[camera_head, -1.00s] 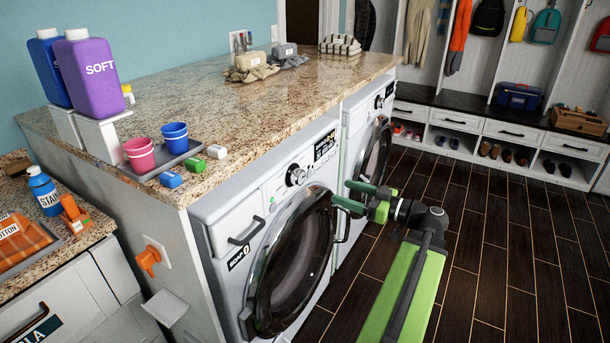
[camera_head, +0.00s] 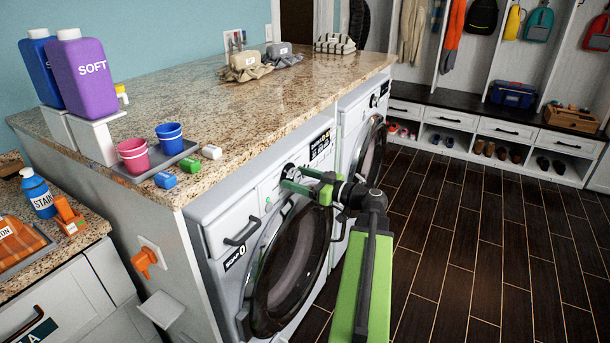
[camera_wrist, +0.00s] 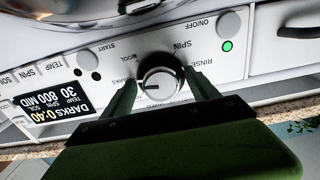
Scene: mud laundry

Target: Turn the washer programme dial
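The programme dial (camera_wrist: 160,77) is a black-ringed silver knob on the white washer (camera_head: 225,222). In the wrist view it appears upside down, with labels such as SPIN, RINSE and WOOL around it. My gripper (camera_wrist: 160,82) has its two green fingers apart, one on each side of the dial. They look very close to its rim; I cannot tell whether they touch. In the head view my gripper (camera_head: 292,180) is at the washer's control panel and partly covers the dial. The display (camera_wrist: 58,103) reads DARKS 0:40, 30, 800, MID.
The round washer door (camera_head: 285,270) is shut below my gripper. A start button (camera_wrist: 87,60) and an on/off button (camera_wrist: 230,24) with a green light flank the dial. The granite counter (camera_head: 250,100) overhangs the panel. The dark floor at right is clear.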

